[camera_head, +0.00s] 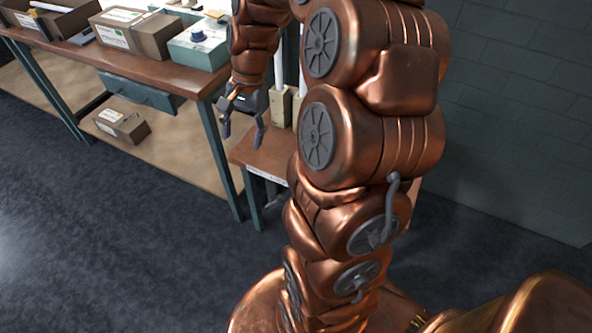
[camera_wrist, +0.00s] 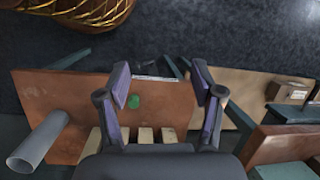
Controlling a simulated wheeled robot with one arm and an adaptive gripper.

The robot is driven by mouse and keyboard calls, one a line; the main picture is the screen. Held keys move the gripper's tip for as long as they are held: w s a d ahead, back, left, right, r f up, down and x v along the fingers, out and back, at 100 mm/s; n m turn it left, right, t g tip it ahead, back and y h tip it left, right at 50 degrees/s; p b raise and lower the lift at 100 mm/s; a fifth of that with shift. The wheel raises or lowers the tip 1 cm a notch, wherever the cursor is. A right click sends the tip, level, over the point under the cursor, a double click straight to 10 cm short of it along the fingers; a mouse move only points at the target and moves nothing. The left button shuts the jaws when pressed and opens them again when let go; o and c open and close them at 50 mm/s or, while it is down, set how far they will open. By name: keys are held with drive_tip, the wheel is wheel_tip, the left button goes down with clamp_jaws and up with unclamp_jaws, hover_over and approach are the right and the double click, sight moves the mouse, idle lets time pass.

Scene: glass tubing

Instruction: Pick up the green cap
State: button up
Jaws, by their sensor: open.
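The green cap (camera_wrist: 133,102) lies on the brown top of a small table (camera_wrist: 60,92) in the wrist view. It shows between the open fingers of my gripper (camera_wrist: 160,85), close to the left finger in the picture. I cannot tell how far above the cap the fingers are. In the head view my gripper (camera_head: 241,125) hangs open and empty by the small table's top (camera_head: 262,155). My own arm hides much of that table there, and I do not see the cap in that view.
A glass tube (camera_wrist: 38,142) stands at the small table's left in the wrist view, near several pale blocks (camera_wrist: 145,135). A long bench (camera_head: 150,66) with boxes and a teal case (camera_head: 200,45) stands left in the head view. A carton (camera_head: 122,124) lies on its lower shelf.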

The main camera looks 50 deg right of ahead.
drive_tip(key=d+f+m+b, duration=0.3)
drive_tip(key=d+f, duration=0.3)
drive_tip(key=d, duration=0.1)
drive_tip(key=w+d+f+m+t+b, duration=0.1)
drive_tip(key=d+f+m+b, duration=0.2)
drive_tip(key=d+f, duration=0.4)
drive_tip(key=d+f+m+t+b, duration=0.1)
drive_tip(key=d+f+m+b, duration=0.2)
drive_tip(key=d+f+m, duration=0.2)
drive_tip(key=shift+w+d+f+y+b, duration=0.1)
drive_tip(key=shift+d+f, duration=0.25)
drive_tip(key=shift+d, duration=0.35)
drive_tip(key=shift+w+d+f+y+b, duration=0.1)
drive_tip(key=shift+d+f, duration=0.25)
drive_tip(key=shift+d, duration=0.3)
drive_tip(key=shift+w+d+f+y+b, duration=0.1)
drive_tip(key=shift+d+f, duration=0.25)
drive_tip(key=shift+d, duration=0.35)
drive_tip(key=shift+x, duration=1.25)
drive_tip(key=shift+a+x, duration=0.15)
drive_tip(key=shift+x, duration=1.15)
drive_tip(key=shift+a+x, duration=0.2)
drive_tip(key=shift+x, duration=1.05)
drive_tip(key=shift+s, duration=0.2)
drive_tip(key=shift+c, duration=0.3)
drive_tip(key=shift+r, duration=0.1)
drive_tip(key=c, duration=0.8)
